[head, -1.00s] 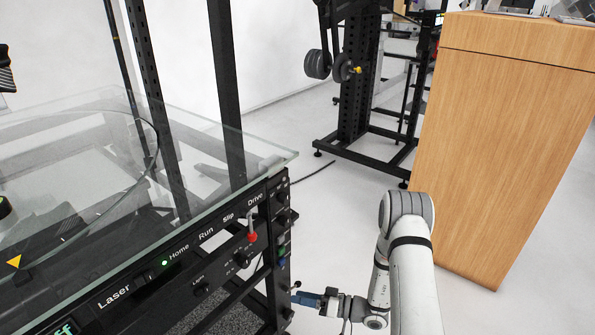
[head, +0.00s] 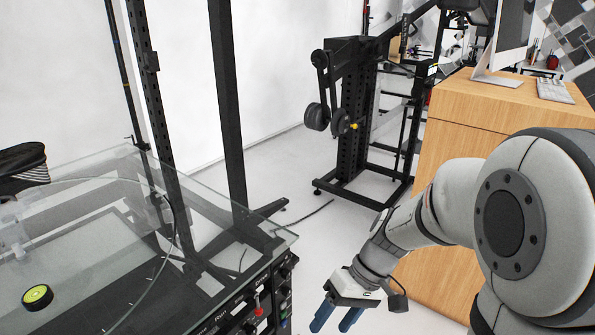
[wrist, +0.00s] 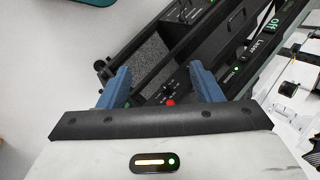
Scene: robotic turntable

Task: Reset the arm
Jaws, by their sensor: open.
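My gripper (head: 337,314) is at the bottom centre of the head view, to the right of the turntable's front corner. Its two blue fingers are spread apart and point down, with nothing between them. In the wrist view my gripper (wrist: 155,82) is open, with the black control panel beyond its fingers. A red knob (wrist: 170,102) shows between the fingers in that view.
The glass-topped turntable (head: 215,232) fills the lower left, with a yellow-green and black puck (head: 37,297) on it. A wooden cabinet (head: 440,150) with a monitor (head: 505,50) stands behind my arm. A black weight rack (head: 350,120) stands at the back, with open floor before it.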

